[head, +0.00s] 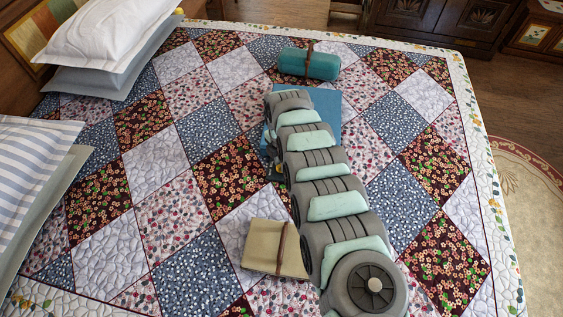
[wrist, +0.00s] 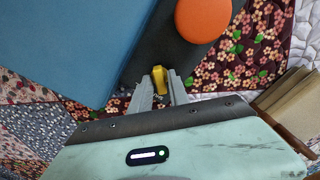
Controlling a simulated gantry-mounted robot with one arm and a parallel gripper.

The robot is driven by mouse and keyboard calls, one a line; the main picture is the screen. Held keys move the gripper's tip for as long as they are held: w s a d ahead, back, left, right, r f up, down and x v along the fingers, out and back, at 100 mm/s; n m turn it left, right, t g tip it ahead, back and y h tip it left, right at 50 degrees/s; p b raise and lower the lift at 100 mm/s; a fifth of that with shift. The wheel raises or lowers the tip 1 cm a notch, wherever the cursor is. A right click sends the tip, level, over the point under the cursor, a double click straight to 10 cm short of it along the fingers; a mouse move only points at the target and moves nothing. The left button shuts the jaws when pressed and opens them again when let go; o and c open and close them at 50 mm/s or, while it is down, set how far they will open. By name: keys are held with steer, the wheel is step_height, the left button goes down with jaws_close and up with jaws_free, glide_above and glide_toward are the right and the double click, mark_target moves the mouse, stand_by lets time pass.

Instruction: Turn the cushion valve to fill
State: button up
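The cushion is a flat blue pad (head: 328,108) lying on the bed, partly hidden behind my arm in the head view. Its blue surface (wrist: 60,45) fills the upper left of the wrist view, with a dark strip (wrist: 150,45) along its edge. A small yellow valve lever (wrist: 159,82) stands at the strip. My gripper (wrist: 160,80) has one grey finger on each side of the lever, very close to it. I cannot tell whether both fingers press on it. A round orange knob or disc (wrist: 203,18) sits beyond the lever. My arm hides most of the gripper in the head view.
A teal strapped roll (head: 308,64) lies beyond the cushion. A tan strapped bundle (head: 266,247) lies nearer, left of my arm; its edge shows in the wrist view (wrist: 290,105). Pillows (head: 105,30) line the left side. The patchwork quilt (head: 150,180) between is clear.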

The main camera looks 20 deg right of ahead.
jaws_close()
steer(key=shift+m, duration=0.3)
steer(key=m+p, duration=0.1)
steer(key=m, duration=0.2)
steer(key=shift+m, duration=0.3)
steer(key=m, duration=0.4)
steer(key=shift+m, duration=0.3)
steer(key=m, duration=0.4)
steer(key=m+b, duration=0.1)
steer(key=m, duration=0.4)
stand_by(0.5)
